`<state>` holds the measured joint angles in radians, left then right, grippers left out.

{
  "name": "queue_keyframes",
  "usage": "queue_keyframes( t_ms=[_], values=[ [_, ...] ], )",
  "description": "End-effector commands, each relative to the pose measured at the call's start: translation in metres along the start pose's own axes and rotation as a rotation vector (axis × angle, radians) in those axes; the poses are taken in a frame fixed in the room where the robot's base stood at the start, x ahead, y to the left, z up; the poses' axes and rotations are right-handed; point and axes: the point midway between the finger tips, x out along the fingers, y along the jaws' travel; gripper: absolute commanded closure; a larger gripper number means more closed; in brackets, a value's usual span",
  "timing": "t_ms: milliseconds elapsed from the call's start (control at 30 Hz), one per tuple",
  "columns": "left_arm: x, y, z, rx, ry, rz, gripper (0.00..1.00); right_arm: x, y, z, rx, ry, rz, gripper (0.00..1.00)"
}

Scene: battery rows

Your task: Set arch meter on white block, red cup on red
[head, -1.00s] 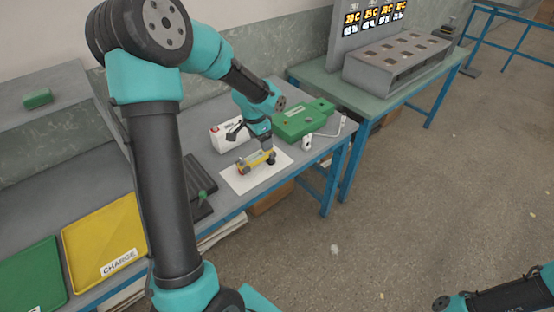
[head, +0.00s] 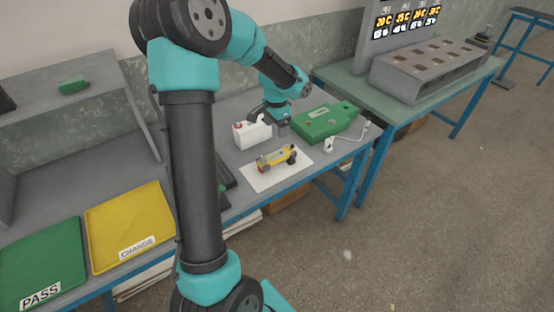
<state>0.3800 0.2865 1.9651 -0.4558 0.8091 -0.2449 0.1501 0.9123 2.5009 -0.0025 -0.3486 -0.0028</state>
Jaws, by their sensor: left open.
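A small yellow tool with dark ends (head: 273,160) lies on a white sheet (head: 262,181) on the bench; I cannot tell whether it is the arch meter. A white container with a red cap (head: 254,132) stands behind it; no separate white block or red cup can be made out. My left gripper (head: 284,131) is open and empty, beyond the yellow tool, between the white container and a green case (head: 325,121). Its fingertips are small and partly hidden. My right gripper is out of view.
A grey slotted rack (head: 430,65) stands on the green-topped table. A grey cable-like piece (head: 345,140) lies by the case. My left arm hides part of the bench.

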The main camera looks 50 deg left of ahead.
Motion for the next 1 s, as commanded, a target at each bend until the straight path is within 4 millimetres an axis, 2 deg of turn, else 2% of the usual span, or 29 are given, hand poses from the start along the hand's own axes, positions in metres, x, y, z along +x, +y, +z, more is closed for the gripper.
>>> queue_keyframes(
  t_ms=[100,433,567,867,1000],
  values=[
    [0.022,0.0,0.001,0.001,-0.004,0.002,0.28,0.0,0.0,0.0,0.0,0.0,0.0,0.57],
    [0.075,0.001,0.001,0.001,-0.003,0.002,0.28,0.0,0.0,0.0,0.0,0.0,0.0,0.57],
    [0.083,0.001,0.001,0.001,0.0,0.0,0.28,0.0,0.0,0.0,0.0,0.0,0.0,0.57],
    [0.084,0.001,0.0,0.001,0.0,0.0,0.28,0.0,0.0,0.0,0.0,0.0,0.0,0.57],
    [0.09,0.002,0.001,0.0,-0.002,0.001,0.28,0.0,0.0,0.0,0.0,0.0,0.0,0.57]
  ],
)
